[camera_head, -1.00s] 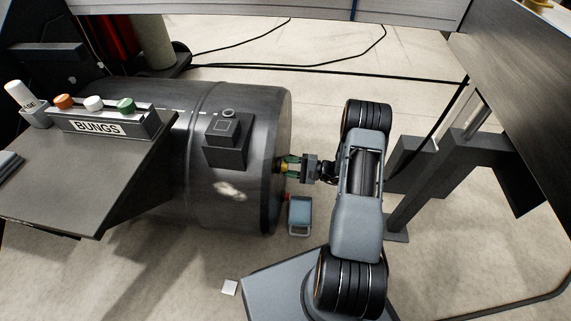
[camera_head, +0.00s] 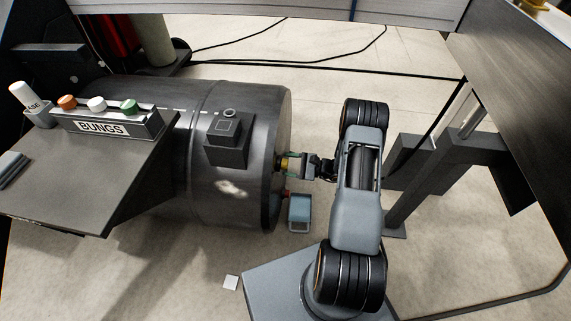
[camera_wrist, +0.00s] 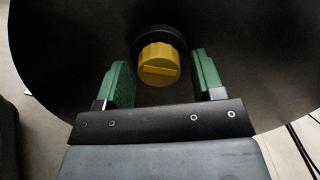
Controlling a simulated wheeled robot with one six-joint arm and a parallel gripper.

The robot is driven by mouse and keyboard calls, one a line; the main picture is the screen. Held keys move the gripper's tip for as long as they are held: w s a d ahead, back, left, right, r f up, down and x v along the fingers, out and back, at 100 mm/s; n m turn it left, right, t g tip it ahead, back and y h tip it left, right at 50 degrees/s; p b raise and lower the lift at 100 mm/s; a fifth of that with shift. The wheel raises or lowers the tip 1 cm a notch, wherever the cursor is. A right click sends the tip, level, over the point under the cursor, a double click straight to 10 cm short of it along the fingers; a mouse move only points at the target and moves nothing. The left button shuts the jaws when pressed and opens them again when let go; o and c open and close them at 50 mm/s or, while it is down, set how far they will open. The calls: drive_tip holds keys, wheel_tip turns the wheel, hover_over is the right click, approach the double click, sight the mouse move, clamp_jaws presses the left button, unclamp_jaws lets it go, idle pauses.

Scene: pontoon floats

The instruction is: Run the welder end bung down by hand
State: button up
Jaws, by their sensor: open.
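The welder end bung is a yellow ribbed cap (camera_wrist: 159,66) with a raised bar across its face. It sits in a dark round fitting (camera_wrist: 172,42) on the flat end of the dark float drum (camera_head: 235,185). My gripper (camera_wrist: 160,82) is open, with one green finger on each side of the bung and a visible gap to each. How deep the bung's thread sits is hidden.
A rack marked BUNGS (camera_head: 105,125) holds orange, white and green caps on the dark side table (camera_head: 80,185). A blue-grey box (camera_head: 299,212) is below my gripper beside the drum end. A grey stand (camera_head: 420,180) is behind my arm. Black cables cross the floor.

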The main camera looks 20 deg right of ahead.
drive_tip(key=shift+d, duration=0.1)
drive_tip(key=v, duration=0.5)
drive_tip(key=shift+s+d+b, duration=0.25)
drive_tip(key=shift+d+b, duration=0.1)
drive_tip(key=shift+b, duration=0.05)
drive_tip(key=p+v, duration=0.2)
drive_tip(key=v, duration=1.2)
drive_tip(key=shift+w, duration=0.1)
idle(0.4)
